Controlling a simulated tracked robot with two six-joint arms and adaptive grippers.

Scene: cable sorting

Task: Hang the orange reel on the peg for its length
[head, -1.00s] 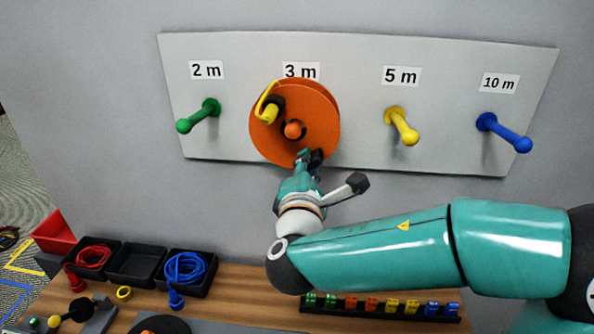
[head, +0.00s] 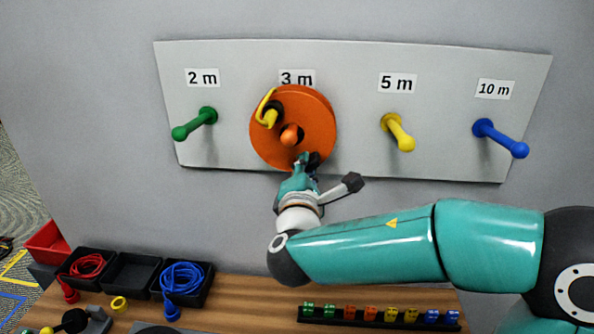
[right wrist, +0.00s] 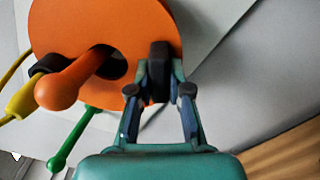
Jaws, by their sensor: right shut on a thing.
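The orange reel (head: 310,108) is up against the grey peg board at the 3 m label (head: 297,77). The orange peg (head: 290,135) pokes out through the reel's centre hole, so the reel is around the peg. A yellow cable end with a black collar sits on the reel's face. My right gripper (head: 308,162) is shut on the reel's lower rim. In the right wrist view the reel (right wrist: 130,30) shows with the orange peg (right wrist: 75,80) through its hole, and my right gripper's fingers (right wrist: 160,80) pinch its edge. My left gripper is not in view.
The grey board (head: 350,110) also bears a green peg (head: 195,124) at 2 m, a yellow peg (head: 398,132) at 5 m and a blue peg (head: 500,138) at 10 m. Below, black bins (head: 132,275) and a rack of coloured connectors (head: 380,322) stand on the wooden table.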

